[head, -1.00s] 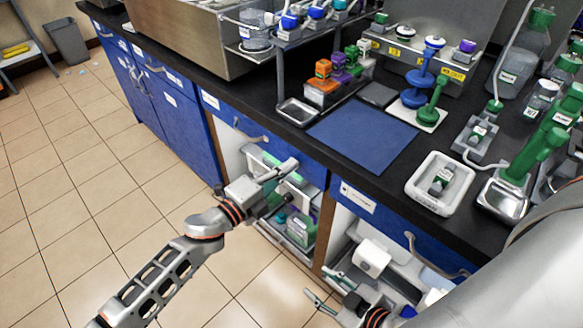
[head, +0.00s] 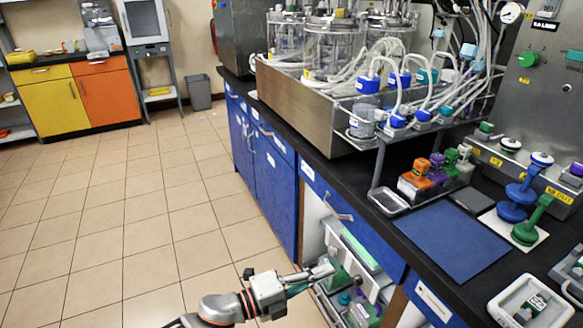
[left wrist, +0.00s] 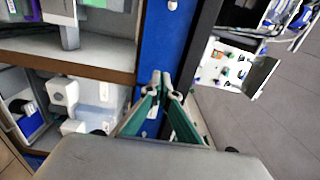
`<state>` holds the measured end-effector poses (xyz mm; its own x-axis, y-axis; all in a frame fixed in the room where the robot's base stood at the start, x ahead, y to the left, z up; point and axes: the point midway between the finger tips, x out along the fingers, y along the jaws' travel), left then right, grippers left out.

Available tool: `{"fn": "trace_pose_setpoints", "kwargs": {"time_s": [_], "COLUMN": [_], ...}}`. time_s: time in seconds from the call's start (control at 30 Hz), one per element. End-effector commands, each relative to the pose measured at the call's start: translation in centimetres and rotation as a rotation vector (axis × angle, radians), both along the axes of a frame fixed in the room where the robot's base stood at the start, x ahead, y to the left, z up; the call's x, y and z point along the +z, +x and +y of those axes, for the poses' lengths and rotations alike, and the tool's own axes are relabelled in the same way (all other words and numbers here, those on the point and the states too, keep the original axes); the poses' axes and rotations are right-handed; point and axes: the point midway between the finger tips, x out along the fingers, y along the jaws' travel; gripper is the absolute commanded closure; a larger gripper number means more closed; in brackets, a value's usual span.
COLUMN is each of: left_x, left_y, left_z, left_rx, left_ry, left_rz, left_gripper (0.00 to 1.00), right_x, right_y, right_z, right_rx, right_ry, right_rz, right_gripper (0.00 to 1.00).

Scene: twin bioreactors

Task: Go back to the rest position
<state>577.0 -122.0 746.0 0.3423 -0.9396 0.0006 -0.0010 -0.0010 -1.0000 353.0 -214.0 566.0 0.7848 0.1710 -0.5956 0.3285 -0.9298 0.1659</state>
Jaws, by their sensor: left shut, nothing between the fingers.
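My left gripper (head: 308,279) shows at the bottom centre of the head view, in front of the open lower cabinet. It is shut and empty, its fingertips together. In the left wrist view the two green-padded fingers (left wrist: 163,88) meet at their tips in front of a blue cabinet panel (left wrist: 165,40). My right gripper is outside both current views.
The black bench (head: 408,205) with a blue mat (head: 452,240) runs along the right. Open cabinet shelves (head: 345,262) hold several items near my left gripper. Blue cabinet doors (head: 265,185) stand behind it. The tiled floor (head: 120,220) at left is clear.

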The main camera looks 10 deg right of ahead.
Motion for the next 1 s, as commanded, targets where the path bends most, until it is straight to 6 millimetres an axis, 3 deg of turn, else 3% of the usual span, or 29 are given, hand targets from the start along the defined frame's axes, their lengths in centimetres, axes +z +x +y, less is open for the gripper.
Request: {"fn": "trace_pose_setpoints", "kwargs": {"time_s": [0.27,0.47,0.77,1.0], "left_x": [1.4,1.1,-3.3,-8.4], "left_y": [-1.1,-2.2,-6.1,-13.1], "left_z": [1.2,5.3,14.8,24.0], "left_rx": [0.127,0.328,0.658,0.945], "left_ry": [-0.138,-0.315,-0.532,-0.662], "left_rz": [0.185,0.46,0.87,1.17], "left_gripper": [1.0,1.0,1.0,1.0], "right_x": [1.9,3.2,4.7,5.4], "right_y": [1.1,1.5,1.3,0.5], "right_z": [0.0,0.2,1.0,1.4], "right_rx": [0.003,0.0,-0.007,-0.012], "right_ry": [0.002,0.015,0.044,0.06], "right_rz": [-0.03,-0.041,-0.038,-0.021], "right_gripper": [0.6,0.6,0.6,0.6]}}
